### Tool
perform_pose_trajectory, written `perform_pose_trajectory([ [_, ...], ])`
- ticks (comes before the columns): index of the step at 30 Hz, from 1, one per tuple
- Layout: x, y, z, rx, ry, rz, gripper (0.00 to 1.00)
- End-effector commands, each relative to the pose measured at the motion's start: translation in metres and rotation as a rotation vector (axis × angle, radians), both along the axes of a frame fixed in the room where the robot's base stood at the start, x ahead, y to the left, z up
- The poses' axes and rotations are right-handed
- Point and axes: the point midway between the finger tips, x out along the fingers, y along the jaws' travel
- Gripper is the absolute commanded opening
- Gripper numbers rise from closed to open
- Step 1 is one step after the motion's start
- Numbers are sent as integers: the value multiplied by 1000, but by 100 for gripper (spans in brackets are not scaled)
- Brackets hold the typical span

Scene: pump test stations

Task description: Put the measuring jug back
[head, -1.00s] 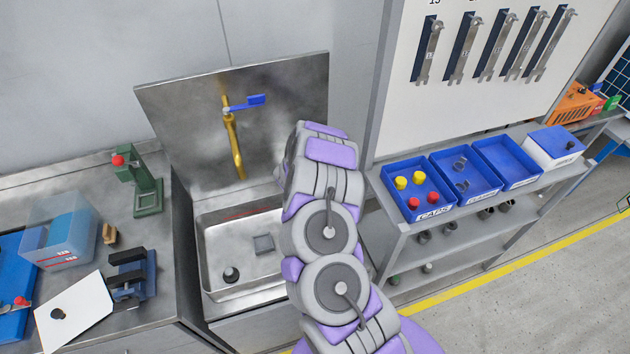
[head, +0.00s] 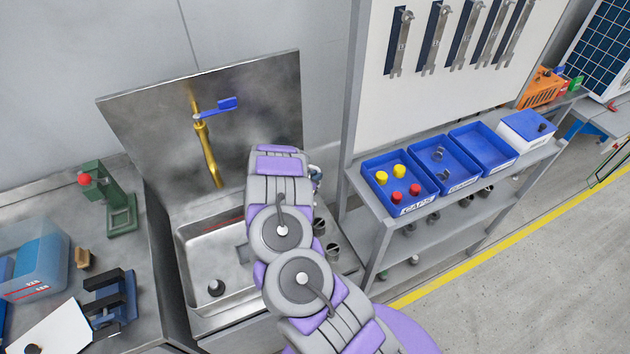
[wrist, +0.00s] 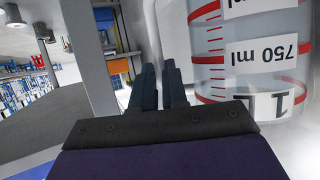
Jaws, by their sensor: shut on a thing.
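The measuring jug (wrist: 262,55) fills the right of the wrist view. It is clear, with red marks and white labels reading 750 ml and 1L, upside down in the picture. My gripper (wrist: 160,68) has its two dark fingers close together, just left of the jug's wall. It is shut on the jug, apparently at a pale handle; the exact contact is hard to see. In the head view my own arm hides the gripper and the jug.
A steel sink (head: 190,255) with a brass tap (head: 208,150) lies behind my arm. Right of it a grey shelf (head: 375,215) carries blue bins (head: 484,148). A left bench holds a green stand (head: 118,200) and a clear container (head: 40,265). Floor at right is open.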

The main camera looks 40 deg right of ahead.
Motion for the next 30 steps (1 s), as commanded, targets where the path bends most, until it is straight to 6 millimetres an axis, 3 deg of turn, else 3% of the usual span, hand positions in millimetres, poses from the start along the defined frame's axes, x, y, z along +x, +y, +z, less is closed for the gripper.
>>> perform_pose_trajectory([
  [4, 0, 1, -17, -2, 2, 3, 0],
  [14, 0, -4, -20, 5, -1, 0, 0],
  [15, 0, -4, -19, 5, -1, 0, 16],
  [22, 0, -2, -18, 2, 0, 2, 38],
  [30, 0, -2, -17, 3, 1, 1, 38],
])
